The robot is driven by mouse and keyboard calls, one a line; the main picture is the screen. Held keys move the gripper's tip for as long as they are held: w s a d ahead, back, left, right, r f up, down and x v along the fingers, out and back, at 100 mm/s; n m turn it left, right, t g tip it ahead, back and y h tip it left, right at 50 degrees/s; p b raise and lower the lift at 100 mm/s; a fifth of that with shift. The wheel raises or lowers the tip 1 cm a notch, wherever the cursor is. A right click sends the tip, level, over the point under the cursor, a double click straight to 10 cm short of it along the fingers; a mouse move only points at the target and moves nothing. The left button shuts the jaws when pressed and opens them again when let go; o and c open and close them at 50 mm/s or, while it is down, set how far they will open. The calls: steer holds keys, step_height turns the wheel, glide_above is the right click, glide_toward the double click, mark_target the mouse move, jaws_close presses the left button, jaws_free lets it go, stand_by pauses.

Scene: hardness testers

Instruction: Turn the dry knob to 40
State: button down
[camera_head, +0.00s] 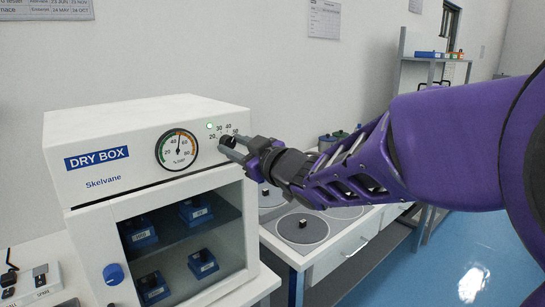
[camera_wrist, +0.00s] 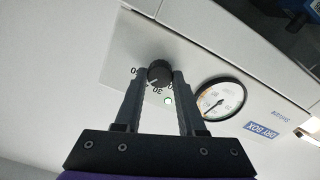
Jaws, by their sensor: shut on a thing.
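The dry knob (camera_head: 227,142) is a small dark round knob on the upper right of the white front panel of the dry box (camera_head: 80,130). Printed numbers 20, 30, 40 and 50 arc above it. It also shows in the wrist view (camera_wrist: 159,72), between the two fingers. My gripper (camera_head: 231,147) is shut on the knob, one finger on each side. In the wrist view the fingers (camera_wrist: 158,76) hide part of the number scale. I cannot clearly read where the knob's mark points.
A round gauge (camera_head: 177,150) sits left of the knob, its needle near the top. A green lamp (camera_head: 210,126) is lit beside the scale. The glass door (camera_head: 180,240) below has a blue knob (camera_head: 113,274). A bench with grey discs (camera_head: 302,229) stands right.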

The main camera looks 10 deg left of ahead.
steer(key=shift+n+b, duration=1.05)
steer(key=shift+n, duration=0.25)
steer(key=c, duration=0.5)
jaws_free()
steer(key=shift+s+d, duration=0.1)
